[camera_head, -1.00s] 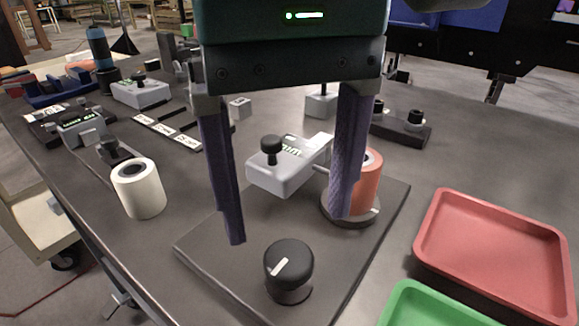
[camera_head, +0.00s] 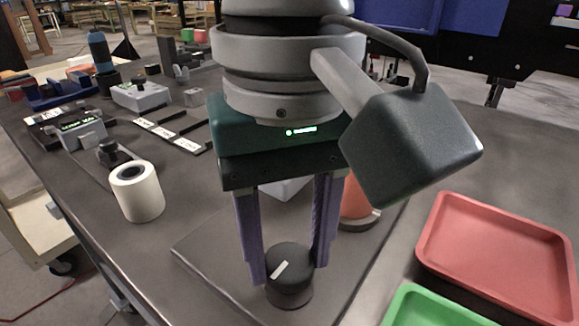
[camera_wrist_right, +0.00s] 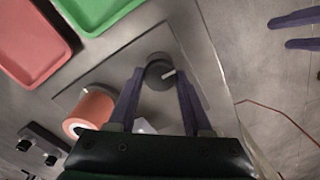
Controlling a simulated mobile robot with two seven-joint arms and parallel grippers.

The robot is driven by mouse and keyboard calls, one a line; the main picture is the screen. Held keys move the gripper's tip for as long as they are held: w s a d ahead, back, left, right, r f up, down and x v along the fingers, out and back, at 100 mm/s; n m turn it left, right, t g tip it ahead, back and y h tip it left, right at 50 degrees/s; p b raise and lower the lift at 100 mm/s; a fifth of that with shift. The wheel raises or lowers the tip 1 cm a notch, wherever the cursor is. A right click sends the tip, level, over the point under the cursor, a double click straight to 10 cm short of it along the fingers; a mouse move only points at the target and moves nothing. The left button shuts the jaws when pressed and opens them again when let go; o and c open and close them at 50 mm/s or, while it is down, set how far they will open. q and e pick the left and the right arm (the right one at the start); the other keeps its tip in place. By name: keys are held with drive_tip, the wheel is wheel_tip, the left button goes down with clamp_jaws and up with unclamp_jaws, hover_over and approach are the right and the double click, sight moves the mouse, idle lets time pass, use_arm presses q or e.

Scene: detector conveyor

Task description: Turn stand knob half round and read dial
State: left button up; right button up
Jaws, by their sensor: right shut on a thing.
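The black stand knob (camera_head: 291,264) with a white pointer mark sits at the near end of a dark stand plate (camera_head: 208,250). It also shows in the right wrist view (camera_wrist_right: 157,74). My right gripper (camera_head: 289,272) points down and is shut on the knob, one finger on each side. The white mark slants up to the right in the head view. An orange cylinder (camera_head: 356,200) stands on the plate behind the gripper. The light grey gauge box (camera_head: 288,189) is mostly hidden, its readout not visible. My left gripper (camera_wrist_right: 279,33) shows in the right wrist view, fingers apart and empty.
A red tray (camera_head: 500,250) and a green tray (camera_head: 432,308) lie right of the stand. A white roll (camera_head: 137,191) stands to the left. Other grey devices (camera_head: 141,95) and label strips (camera_head: 168,134) are farther back left.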

clamp_jaws()
